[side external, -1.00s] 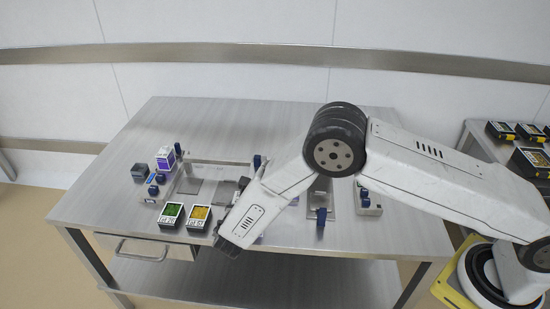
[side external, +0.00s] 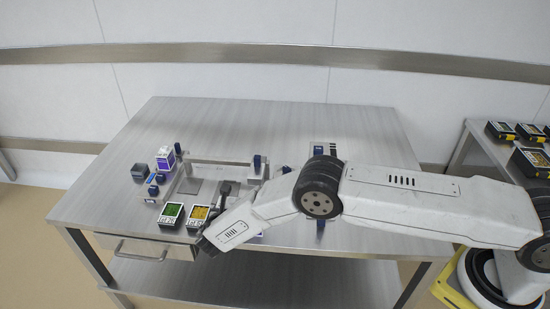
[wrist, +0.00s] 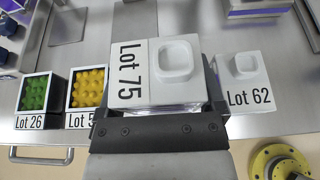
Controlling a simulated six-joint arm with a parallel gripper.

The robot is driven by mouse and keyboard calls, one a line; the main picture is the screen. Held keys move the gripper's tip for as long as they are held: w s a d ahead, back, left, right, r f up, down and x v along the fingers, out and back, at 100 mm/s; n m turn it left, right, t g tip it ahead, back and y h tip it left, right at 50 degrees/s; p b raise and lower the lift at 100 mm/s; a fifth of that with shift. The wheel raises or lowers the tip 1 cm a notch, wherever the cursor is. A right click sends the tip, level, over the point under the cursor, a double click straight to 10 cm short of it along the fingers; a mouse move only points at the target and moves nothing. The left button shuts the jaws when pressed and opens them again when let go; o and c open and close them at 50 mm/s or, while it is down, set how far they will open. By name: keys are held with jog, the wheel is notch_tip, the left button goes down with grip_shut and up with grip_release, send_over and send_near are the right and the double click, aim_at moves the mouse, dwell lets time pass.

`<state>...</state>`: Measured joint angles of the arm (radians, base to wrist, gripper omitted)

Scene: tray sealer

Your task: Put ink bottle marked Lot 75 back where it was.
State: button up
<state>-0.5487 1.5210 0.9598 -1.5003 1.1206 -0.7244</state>
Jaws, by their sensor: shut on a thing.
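The ink bottle marked Lot 75 (wrist: 175,72) is a white block with a raised square cap and a black-on-white label. My gripper (wrist: 160,112) is shut on it in the wrist view, one jaw on each side. The bottle looks larger than its neighbours, so it appears raised; the gap below it is hidden. It is between the yellow-topped box at left and a similar white bottle marked Lot 62 (wrist: 243,80) at right. In the side view my arm hides the jaws and the held bottle near the table's front edge.
A green-topped box, Lot 26 (wrist: 33,97), and a yellow-topped box (wrist: 87,90), its label partly covered, stand left along the front edge. The metal sealer frame (side external: 212,162) lies behind them. A purple-sided box (side external: 165,160) stands at left. The table's rear is clear.

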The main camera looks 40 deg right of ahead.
jog(key=shift+w+f, duration=0.2)
jog(key=shift+f, duration=0.1)
jog(key=shift+w+a+f, duration=0.1)
jog(key=shift+w+f, duration=0.15)
jog(key=shift+f, duration=1.55)
jog(key=shift+f, duration=0.1)
jog(key=o, duration=1.2)
jog(key=shift+c, duration=0.2)
jog(key=v, duration=1.2)
